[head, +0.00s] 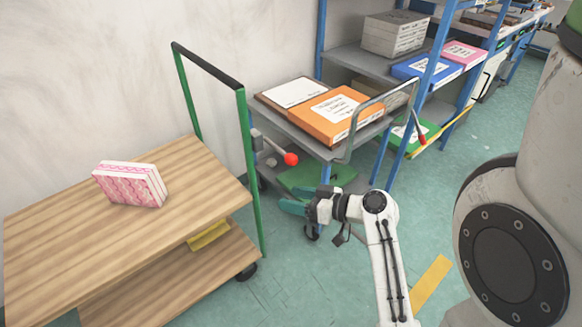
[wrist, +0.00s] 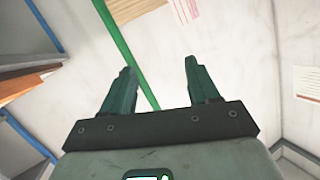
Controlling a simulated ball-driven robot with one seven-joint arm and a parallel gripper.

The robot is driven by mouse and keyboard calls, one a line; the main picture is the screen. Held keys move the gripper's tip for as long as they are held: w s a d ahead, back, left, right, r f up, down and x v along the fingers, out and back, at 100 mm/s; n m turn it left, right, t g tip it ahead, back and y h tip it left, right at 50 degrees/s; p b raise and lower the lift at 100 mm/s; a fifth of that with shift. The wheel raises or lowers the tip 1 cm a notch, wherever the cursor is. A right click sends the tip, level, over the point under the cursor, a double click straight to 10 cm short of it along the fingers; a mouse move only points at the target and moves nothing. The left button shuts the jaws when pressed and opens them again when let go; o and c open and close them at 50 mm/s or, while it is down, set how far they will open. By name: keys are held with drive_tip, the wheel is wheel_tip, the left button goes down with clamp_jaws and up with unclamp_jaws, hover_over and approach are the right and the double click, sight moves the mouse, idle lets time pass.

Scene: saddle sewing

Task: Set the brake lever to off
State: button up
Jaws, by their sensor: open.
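A lever with a red ball knob (head: 291,159) and a pale shaft sticks out at the left side of the grey cart (head: 303,139), sloping down to the right. It looks like the brake lever; I see no on or off marking. My gripper (head: 284,204) is low in front of the cart, below the knob in the head view and apart from it. In the wrist view my gripper (wrist: 157,75) has its two green fingers spread with nothing held between them. The lever does not show in the wrist view.
A wooden trolley (head: 90,222) with green posts carries a pink-and-white block (head: 130,184) on the left. An orange box (head: 333,115) lies on the grey cart. Blue shelving (head: 437,75) stands behind. A second red grip (head: 422,133) is at the cart's right. Floor in front is open.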

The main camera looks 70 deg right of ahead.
sight(291, 158)
drive_tip(key=s+d+r+m+t+h+b, duration=0.1)
drive_tip(key=s+d+r+m+t+h, duration=0.15)
drive_tip(key=s+d+h, duration=0.35)
drive_tip(key=shift+n+g+y, duration=0.25)
drive_tip(key=shift+n+y, duration=0.1)
drive_tip(key=shift+y, duration=0.45)
drive_tip(key=x, duration=0.4)
drive_tip(key=p+x, duration=0.1)
drive_tip(key=x, duration=0.7)
drive_tip(key=shift+s+d+r, duration=0.15)
drive_tip(key=shift+d+r, duration=0.05)
drive_tip(key=shift+d, duration=0.05)
drive_tip(key=shift+c, duration=0.4)
clamp_jaws()
